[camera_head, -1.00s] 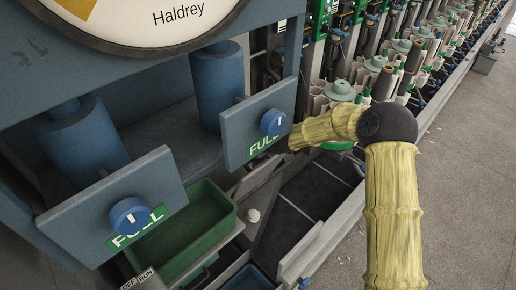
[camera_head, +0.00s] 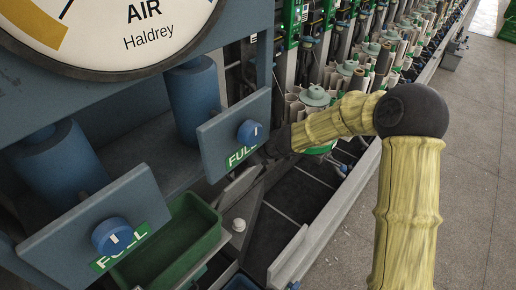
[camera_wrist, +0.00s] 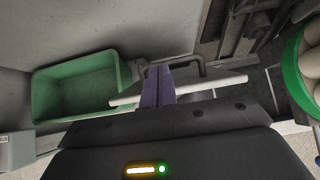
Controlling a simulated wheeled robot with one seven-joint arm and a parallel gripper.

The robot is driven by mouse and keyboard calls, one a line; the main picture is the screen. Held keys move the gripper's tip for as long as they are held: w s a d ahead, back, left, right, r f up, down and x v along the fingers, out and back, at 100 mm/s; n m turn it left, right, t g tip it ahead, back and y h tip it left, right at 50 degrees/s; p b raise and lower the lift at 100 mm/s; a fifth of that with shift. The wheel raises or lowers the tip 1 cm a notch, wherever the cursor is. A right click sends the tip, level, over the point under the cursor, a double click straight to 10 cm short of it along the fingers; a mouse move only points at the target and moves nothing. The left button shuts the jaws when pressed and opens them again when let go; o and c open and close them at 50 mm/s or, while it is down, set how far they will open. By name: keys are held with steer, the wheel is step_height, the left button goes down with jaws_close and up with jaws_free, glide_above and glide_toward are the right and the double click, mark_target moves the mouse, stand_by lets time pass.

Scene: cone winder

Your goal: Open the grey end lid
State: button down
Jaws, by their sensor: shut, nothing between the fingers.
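In the wrist view, a pale grey plate (camera_wrist: 208,87), seen nearly edge-on with a dark bar handle (camera_wrist: 201,66) behind it, appears to be the grey end lid. My gripper (camera_wrist: 157,72) has its purple fingers together and empty, and they overlap the plate and the handle's left end; I cannot tell if they touch. In the head view, a tilted grey plate (camera_head: 238,189) beside the green bin looks like the same lid, partly hidden by a blue-grey panel. My yellow-sleeved arm reaches behind that panel, so my fingers are hidden there.
The green bin (camera_head: 178,240) lies left of the lid and also shows in the wrist view (camera_wrist: 78,85). A blue-grey "FULL" panel (camera_head: 222,135) with a blue knob stands close to my wrist. Rows of spindles fill the back. Open floor (camera_head: 475,200) lies at the right.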

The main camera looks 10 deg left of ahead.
steer(key=p+v, duration=0.1)
steer(key=v, duration=0.5)
steer(key=shift+s+r, duration=0.2)
steer(key=shift+s, duration=0.05)
steer(key=shift+d, duration=0.15)
steer(key=shift+h, duration=0.5)
steer(key=w+f, duration=0.1)
steer(key=f+p, duration=0.1)
steer(key=f, duration=0.1)
steer(key=w+f, duration=0.1)
steer(key=shift+w+d+f+p, duration=0.3)
steer(key=shift+w+d+f, duration=0.05)
steer(key=shift+w+f, duration=0.05)
steer(key=x, duration=1)
steer(key=shift+s+b, duration=0.2)
steer(key=shift+b, duration=0.15)
steer(key=shift+a, duration=0.1)
